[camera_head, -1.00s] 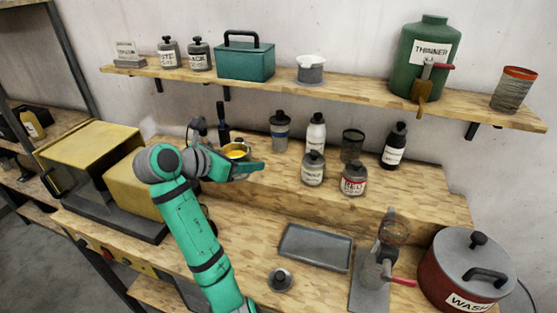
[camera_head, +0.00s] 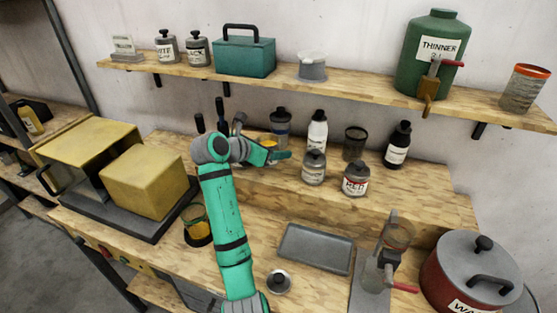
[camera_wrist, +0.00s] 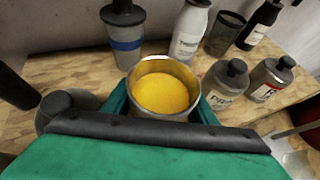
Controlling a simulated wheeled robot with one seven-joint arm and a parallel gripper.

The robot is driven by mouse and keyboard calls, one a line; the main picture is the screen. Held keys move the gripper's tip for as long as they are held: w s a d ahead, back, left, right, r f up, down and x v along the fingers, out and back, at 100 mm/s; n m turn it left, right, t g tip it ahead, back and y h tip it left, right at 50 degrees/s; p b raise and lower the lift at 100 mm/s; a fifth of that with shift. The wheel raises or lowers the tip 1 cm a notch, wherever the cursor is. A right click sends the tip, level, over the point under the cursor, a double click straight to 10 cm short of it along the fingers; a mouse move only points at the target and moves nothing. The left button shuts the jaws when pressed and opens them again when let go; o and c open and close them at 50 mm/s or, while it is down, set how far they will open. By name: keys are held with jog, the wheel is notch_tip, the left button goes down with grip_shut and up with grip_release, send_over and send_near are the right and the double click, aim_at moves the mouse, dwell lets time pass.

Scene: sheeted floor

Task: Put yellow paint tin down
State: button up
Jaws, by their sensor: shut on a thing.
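The yellow paint tin (camera_wrist: 163,92) is an open metal tin with yellow paint inside. My gripper (camera_wrist: 163,108) is shut on it, with one green finger on each side. In the head view the tin (camera_head: 268,143) shows partly behind my gripper (camera_head: 274,156), over the raised wooden step (camera_head: 410,180). The tin looks upright. I cannot tell whether its base touches the step, as my gripper hides it.
A blue-banded bottle (camera_wrist: 125,38) stands just behind the tin. A white bottle (camera_wrist: 190,32), a grey bottle (camera_wrist: 225,82) and a red-labelled bottle (camera_wrist: 270,78) stand to the right. A grey tray (camera_head: 315,247) and a jar of yellow (camera_head: 195,222) are on the lower bench.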

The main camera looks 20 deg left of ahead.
aim_at(278, 167)
jog(key=shift+w+d+f, duration=0.35)
jog(key=shift+w+f, duration=0.35)
jog(key=shift+f, duration=0.05)
jog(key=shift+w+a+f, duration=0.1)
jog(key=shift+f, duration=0.25)
notch_tip(278, 167, down, 2)
jog(key=shift+f, duration=0.35)
jog(key=shift+d, duration=0.2)
jog(key=shift+f, duration=0.15)
jog(key=o, duration=1.3)
jog(key=shift+o, duration=0.2)
